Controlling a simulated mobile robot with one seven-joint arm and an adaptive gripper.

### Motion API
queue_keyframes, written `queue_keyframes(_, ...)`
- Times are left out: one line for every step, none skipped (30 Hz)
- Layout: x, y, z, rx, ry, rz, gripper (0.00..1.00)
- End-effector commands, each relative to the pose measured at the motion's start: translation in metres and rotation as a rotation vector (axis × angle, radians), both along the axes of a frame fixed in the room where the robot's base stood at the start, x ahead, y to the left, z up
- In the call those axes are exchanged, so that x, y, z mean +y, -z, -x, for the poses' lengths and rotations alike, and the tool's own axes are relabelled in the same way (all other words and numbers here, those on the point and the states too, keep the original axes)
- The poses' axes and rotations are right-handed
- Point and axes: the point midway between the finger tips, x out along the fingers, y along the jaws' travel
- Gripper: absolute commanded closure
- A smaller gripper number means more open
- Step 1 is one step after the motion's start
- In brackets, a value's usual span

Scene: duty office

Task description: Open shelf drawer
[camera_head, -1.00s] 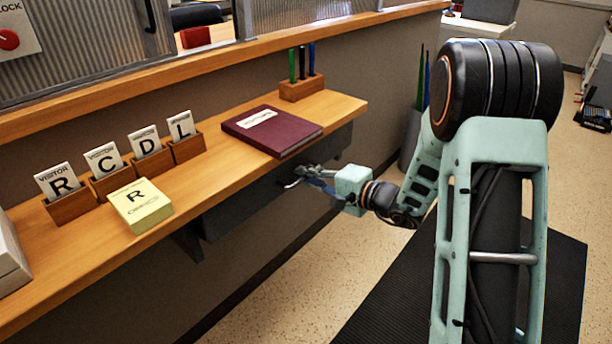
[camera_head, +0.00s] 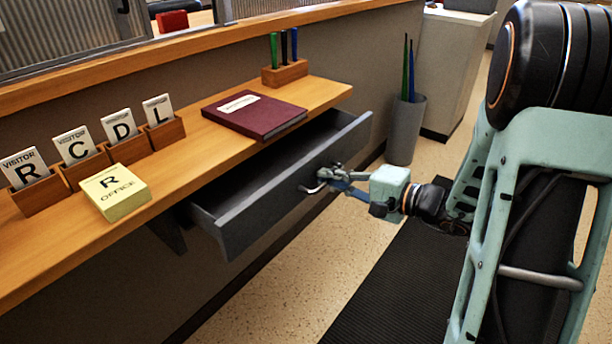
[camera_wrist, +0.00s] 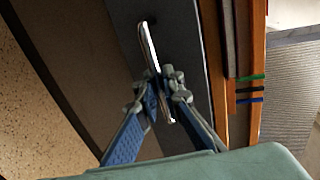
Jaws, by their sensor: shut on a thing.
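The dark grey shelf drawer (camera_head: 290,185) sits under the wooden shelf (camera_head: 200,165) and stands part way out, its inside showing as a dark gap behind the front. In the wrist view the drawer front (camera_wrist: 182,40) is a dark panel with a shiny metal bar handle (camera_wrist: 148,45). My gripper (camera_head: 328,180) is at the front of the drawer, shut on the handle. The wrist view shows its two fingers (camera_wrist: 162,88) on either side of the bar. Part of the handle is hidden by the fingers, and the drawer's floor is mostly hidden by its front.
On the shelf are a maroon book (camera_head: 254,115), a pen block (camera_head: 285,73), several visitor-card holders (camera_head: 89,170) and a yellow pad (camera_head: 115,191). Floor in front of the drawer is free.

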Motion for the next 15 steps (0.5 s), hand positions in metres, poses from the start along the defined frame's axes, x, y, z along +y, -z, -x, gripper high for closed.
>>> queue_keyframes(-0.012, 0.004, 0.007, 0.000, 0.006, 0.000, 1.00)
queue_keyframes(-0.017, 0.004, 0.012, -0.001, 0.005, 0.000, 1.00)
queue_keyframes(-0.024, 0.003, 0.017, -0.001, 0.005, 0.001, 1.00)
queue_keyframes(-0.028, 0.003, 0.021, -0.001, 0.005, 0.001, 1.00)
queue_keyframes(-0.032, 0.003, 0.024, -0.001, 0.004, 0.001, 1.00)
queue_keyframes(-0.038, 0.002, 0.028, -0.001, 0.004, 0.001, 1.00)
queue_keyframes(-0.041, 0.002, 0.031, 0.000, 0.003, 0.000, 1.00)
queue_keyframes(-0.044, 0.002, 0.034, 0.001, 0.002, 0.000, 1.00)
queue_keyframes(-0.048, 0.002, 0.037, 0.001, 0.002, -0.001, 1.00)
queue_keyframes(-0.050, 0.002, 0.039, 0.001, 0.001, -0.001, 1.00)
queue_keyframes(-0.052, 0.002, 0.040, 0.001, 0.000, -0.001, 1.00)
queue_keyframes(-0.054, 0.001, 0.042, 0.001, 0.000, -0.001, 1.00)
queue_keyframes(-0.055, 0.001, 0.043, 0.001, 0.000, 0.000, 1.00)
queue_keyframes(-0.056, 0.001, 0.044, 0.001, 0.000, 0.000, 1.00)
queue_keyframes(-0.057, 0.001, 0.044, 0.001, 0.000, 0.000, 1.00)
